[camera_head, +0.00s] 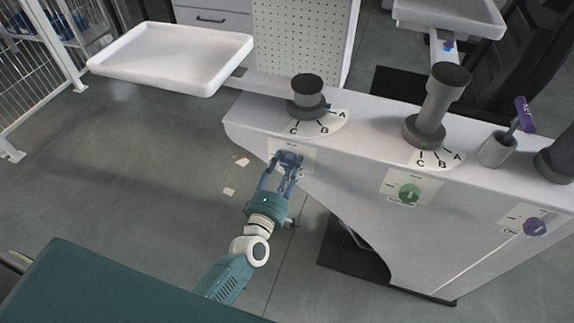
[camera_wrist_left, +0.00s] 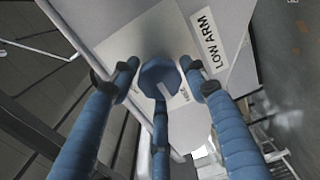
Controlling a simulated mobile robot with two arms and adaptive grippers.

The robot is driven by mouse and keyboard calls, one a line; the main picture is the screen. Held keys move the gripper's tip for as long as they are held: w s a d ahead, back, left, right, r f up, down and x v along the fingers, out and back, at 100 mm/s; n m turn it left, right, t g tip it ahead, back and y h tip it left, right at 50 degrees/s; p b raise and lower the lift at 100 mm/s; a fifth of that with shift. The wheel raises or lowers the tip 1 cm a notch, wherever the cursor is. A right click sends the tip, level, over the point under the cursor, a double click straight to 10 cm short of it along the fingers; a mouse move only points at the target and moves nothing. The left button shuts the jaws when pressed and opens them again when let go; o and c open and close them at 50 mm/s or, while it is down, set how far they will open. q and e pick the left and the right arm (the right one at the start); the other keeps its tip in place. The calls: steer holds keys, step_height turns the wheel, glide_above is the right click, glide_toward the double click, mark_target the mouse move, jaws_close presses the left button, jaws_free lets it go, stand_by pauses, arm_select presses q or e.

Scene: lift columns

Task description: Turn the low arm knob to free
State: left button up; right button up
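The low arm knob (camera_wrist_left: 160,78) is blue and faceted, with a pale pointer line, on a white plate beside a "LOW ARM" label (camera_wrist_left: 209,42) in the left wrist view. My left gripper (camera_head: 288,160) reaches the front face of the column bench and covers most of the knob in the head view. In the left wrist view its blue fingers (camera_wrist_left: 160,83) stand apart around the knob, with tips close to its sides. I cannot tell whether they touch it. The small print on the plate is too blurred to read. My right gripper is not in view.
A green knob (camera_head: 409,193) and a purple knob (camera_head: 535,227) sit farther right on the same face. Above are grey columns (camera_head: 307,88) with A-B-C dials, a white tray (camera_head: 172,57) and a cup (camera_head: 497,150) holding a purple-topped tool. The floor at left is mostly clear.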

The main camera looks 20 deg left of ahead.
arm_select(q)
steer(key=shift+o, duration=0.9)
steer(key=s, duration=1.2)
steer(key=shift+a, duration=0.2)
steer(key=s+f+m+g+h, duration=0.1)
steer(key=s+f+m+g, duration=0.35)
steer(key=f, duration=0.95)
steer(key=s+f+m+g, duration=0.3)
steer(key=s+f+m, duration=0.3)
steer(key=f, duration=0.9)
steer(key=s+a+f+m+g, duration=0.2)
steer(key=s+f, duration=0.3)
steer(key=s, duration=0.4)
steer(key=s+a+f+m+g+y, duration=0.1)
steer(key=s+f+m+g, duration=0.3)
steer(key=s, duration=0.6)
steer(key=s+a+f+m+g, duration=0.3)
steer(key=s+f+m, duration=0.1)
steer(key=s+f, duration=0.4)
steer(key=shift+s+f+y, duration=0.2)
steer(key=shift+s+y, duration=0.1)
steer(key=shift+s, duration=0.4)
